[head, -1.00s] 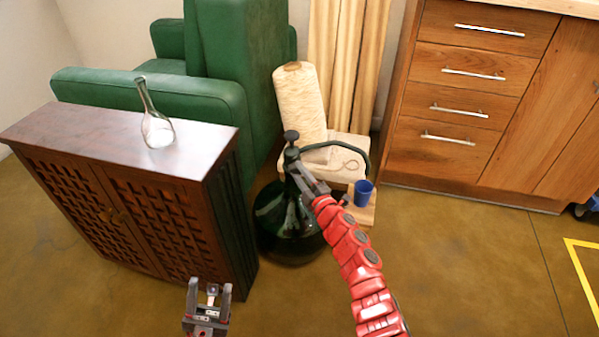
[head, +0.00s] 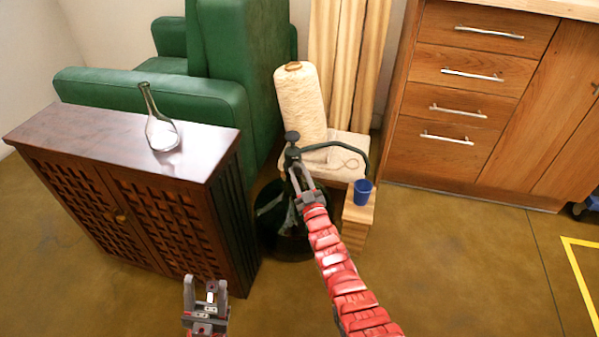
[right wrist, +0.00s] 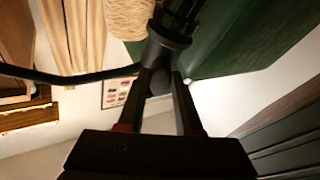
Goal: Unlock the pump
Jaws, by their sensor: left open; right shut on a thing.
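The pump (head: 292,140) has a dark knob and neck on top of a large dark green vessel (head: 270,215), with a black curved tube (head: 362,150) reaching right. It stands on the floor beside the brown cabinet. My right gripper (head: 298,176) is shut on the pump's neck, just below the knob. In the right wrist view, the dark neck (right wrist: 160,50) sits between the fingers of my right gripper (right wrist: 158,82). My left gripper (head: 205,288) is open and empty in front of the cabinet. My right arm and gripper hide part of the vessel.
The brown lattice cabinet (head: 130,215) stands left, with a clear flask (head: 160,133) on top. A yarn cone (head: 300,100) stands behind the pump. A blue cup (head: 362,191) sits on a wooden stand (head: 357,216) to its right.

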